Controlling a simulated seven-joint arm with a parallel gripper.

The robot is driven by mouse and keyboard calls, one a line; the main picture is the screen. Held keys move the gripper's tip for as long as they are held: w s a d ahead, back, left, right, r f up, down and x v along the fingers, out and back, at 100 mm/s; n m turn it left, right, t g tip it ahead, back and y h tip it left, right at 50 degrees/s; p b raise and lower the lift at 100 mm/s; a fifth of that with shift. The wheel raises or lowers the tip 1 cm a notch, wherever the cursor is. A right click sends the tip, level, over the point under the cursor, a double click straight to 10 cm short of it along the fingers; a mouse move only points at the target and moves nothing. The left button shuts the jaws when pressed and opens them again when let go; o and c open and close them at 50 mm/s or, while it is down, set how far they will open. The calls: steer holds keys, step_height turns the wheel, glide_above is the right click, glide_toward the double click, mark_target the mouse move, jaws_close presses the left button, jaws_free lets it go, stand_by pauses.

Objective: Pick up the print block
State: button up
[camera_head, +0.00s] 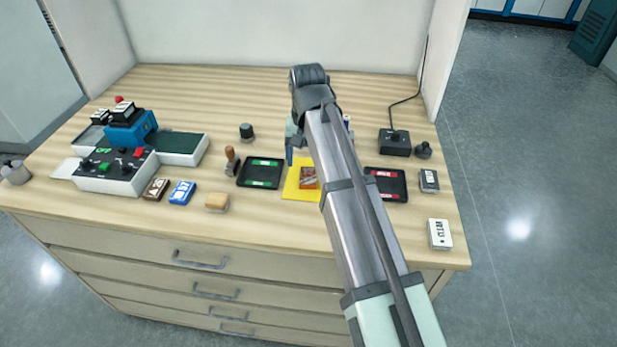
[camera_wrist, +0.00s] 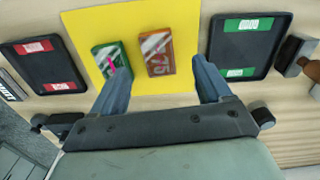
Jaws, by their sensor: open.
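No block in view is clearly marked as the print block. Two small blocks lie side by side on the yellow mat (camera_wrist: 190,22): a red-orange one (camera_wrist: 157,53) and a green one (camera_wrist: 105,53) with a pink mark. The head view shows the red-orange block (camera_head: 308,178) on the mat (camera_head: 291,190); the green one is hidden behind my arm. My gripper (camera_wrist: 156,70) is open and empty over the mat. In the wrist view, its fingers frame the red-orange block, and the left finger overlaps the green block's edge. Height above the blocks is unclear.
A black tray with green labels (camera_head: 261,173) and one with red labels (camera_head: 386,184) flank the mat. A wooden-handled stamp (camera_head: 232,160) stands left of the green-labelled tray. Brown (camera_head: 156,189) and blue (camera_head: 182,192) blocks lie farther left. The front table strip is mostly clear.

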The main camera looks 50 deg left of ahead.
mark_target(309, 175)
steer(key=shift+w+a+f, duration=0.1)
steer(key=shift+w+f, duration=0.05)
steer(key=shift+f, duration=1.25)
steer(key=shift+w+a+f, duration=0.1)
steer(key=shift+w+f, duration=0.05)
steer(key=shift+f, duration=1.25)
steer(key=shift+c, duration=0.3)
steer(key=c, duration=1.1)
